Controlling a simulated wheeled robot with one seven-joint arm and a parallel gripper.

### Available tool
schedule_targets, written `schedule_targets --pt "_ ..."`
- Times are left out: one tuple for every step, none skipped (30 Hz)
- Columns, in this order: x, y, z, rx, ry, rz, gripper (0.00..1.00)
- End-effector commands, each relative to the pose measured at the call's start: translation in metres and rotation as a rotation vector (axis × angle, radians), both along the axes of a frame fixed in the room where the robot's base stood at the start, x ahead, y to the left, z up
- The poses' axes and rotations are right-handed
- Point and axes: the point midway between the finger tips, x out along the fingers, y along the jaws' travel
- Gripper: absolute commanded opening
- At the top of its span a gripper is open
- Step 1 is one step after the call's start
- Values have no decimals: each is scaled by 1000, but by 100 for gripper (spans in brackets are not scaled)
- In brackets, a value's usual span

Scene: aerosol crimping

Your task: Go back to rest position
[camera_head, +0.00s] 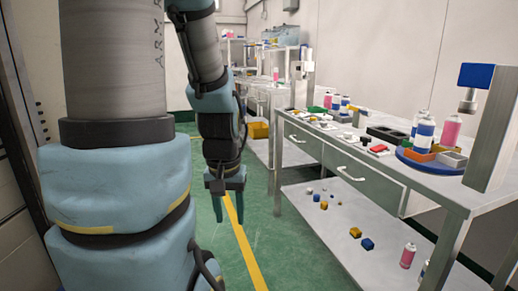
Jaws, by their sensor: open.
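My gripper (230,207) hangs downward at the end of my arm, left of the workbench and above the green floor. The gripper is apart from the bench and touches nothing that I can see.
A metal workbench (466,197) with drawers runs along the right. On it are cans (424,134), a blue round tray (412,160) and a post with a blue head (492,125). Its lower shelf (328,226) holds small parts and cans. Green floor (278,268) with a yellow line is clear.

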Motion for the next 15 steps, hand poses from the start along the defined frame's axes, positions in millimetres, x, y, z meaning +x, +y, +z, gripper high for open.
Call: schedule_targets --pt "0 0 33 0 0 0 47" --pt "0 0 42 0 0 0 47" --pt "0 0 54 0 0 -1 47" --pt "0 0 64 0 0 -1 47" --pt "0 0 73 0 0 -1 47" --pt "0 0 85 0 0 -1 47" --pt "0 0 94 0 0 -1 47" --pt "0 0 103 0 0 -1 47" --pt "0 0 115 0 0 -1 47" --pt "0 0 123 0 0 -1 47" --pt "0 0 131 0 0 -1 47" --pt "0 0 140 0 0 -1 47" --pt "0 0 147 0 0 -1 47" --pt "0 0 152 0 0 -1 47" --pt "0 0 159 0 0 -1 47"
